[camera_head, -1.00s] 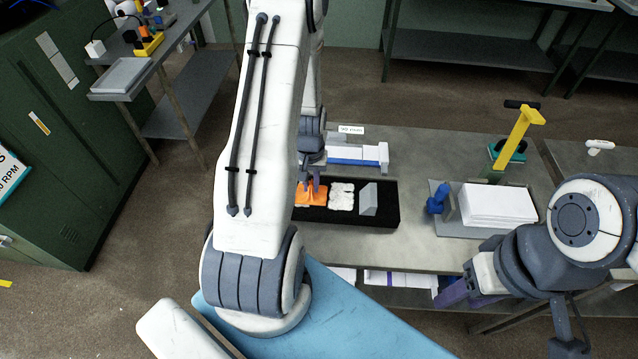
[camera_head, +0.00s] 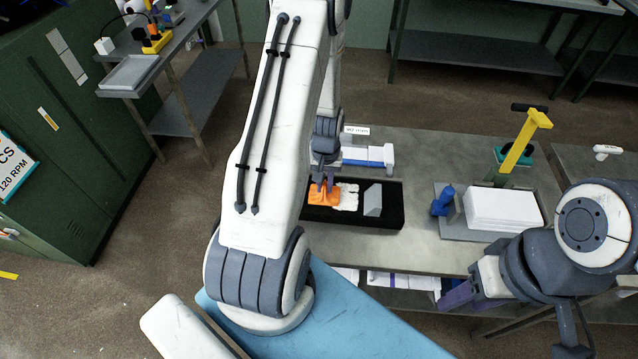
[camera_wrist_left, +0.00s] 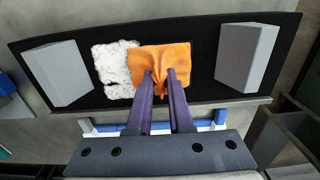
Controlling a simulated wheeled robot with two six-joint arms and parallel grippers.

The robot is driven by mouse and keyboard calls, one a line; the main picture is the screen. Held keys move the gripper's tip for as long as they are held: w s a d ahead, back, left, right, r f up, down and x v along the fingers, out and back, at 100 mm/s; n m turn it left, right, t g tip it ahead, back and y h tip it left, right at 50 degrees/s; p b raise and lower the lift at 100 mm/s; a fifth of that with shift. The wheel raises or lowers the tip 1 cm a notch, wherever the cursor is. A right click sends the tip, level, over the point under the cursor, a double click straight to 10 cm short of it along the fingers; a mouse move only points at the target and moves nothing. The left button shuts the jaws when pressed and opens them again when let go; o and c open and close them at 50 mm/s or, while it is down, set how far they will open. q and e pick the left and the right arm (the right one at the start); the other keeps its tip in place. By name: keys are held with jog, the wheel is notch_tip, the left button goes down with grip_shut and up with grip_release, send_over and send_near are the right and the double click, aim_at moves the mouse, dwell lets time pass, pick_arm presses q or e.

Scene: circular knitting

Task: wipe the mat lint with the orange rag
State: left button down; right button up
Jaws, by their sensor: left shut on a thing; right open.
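The orange rag (camera_head: 322,196) lies spread on the black mat (camera_head: 388,214), and it shows pinched at its middle in the left wrist view (camera_wrist_left: 172,58). My left gripper (camera_head: 326,183) points down and is shut on the rag; its purple fingers (camera_wrist_left: 160,82) show in the wrist view. White lint (camera_head: 347,199) lies on the mat beside the rag, and the rag overlaps its edge in the wrist view (camera_wrist_left: 116,65). My right gripper (camera_head: 462,296) is open and empty by the table's front right, well away from the mat.
A grey block (camera_head: 373,200) stands on the mat right of the lint. The wrist view shows another grey block (camera_wrist_left: 248,58) at the mat's other end. A blue and white fixture (camera_head: 372,157) stands behind the mat. A white stack (camera_head: 502,208) and blue part (camera_head: 442,201) are at right.

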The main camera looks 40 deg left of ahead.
pick_arm(q)
jog(key=shift+f, duration=0.1)
jog(key=shift+w, duration=0.1)
dwell(0.5)
jog(key=shift+a, duration=0.15)
jog(key=shift+w, duration=0.15)
jog(key=shift+w+d, duration=0.75)
jog(key=shift+d, duration=0.2)
jog(key=shift+w+d, duration=0.7)
jog(key=shift+d, duration=0.25)
jog(key=shift+w+d, duration=0.35)
jog(key=shift+d, duration=0.35)
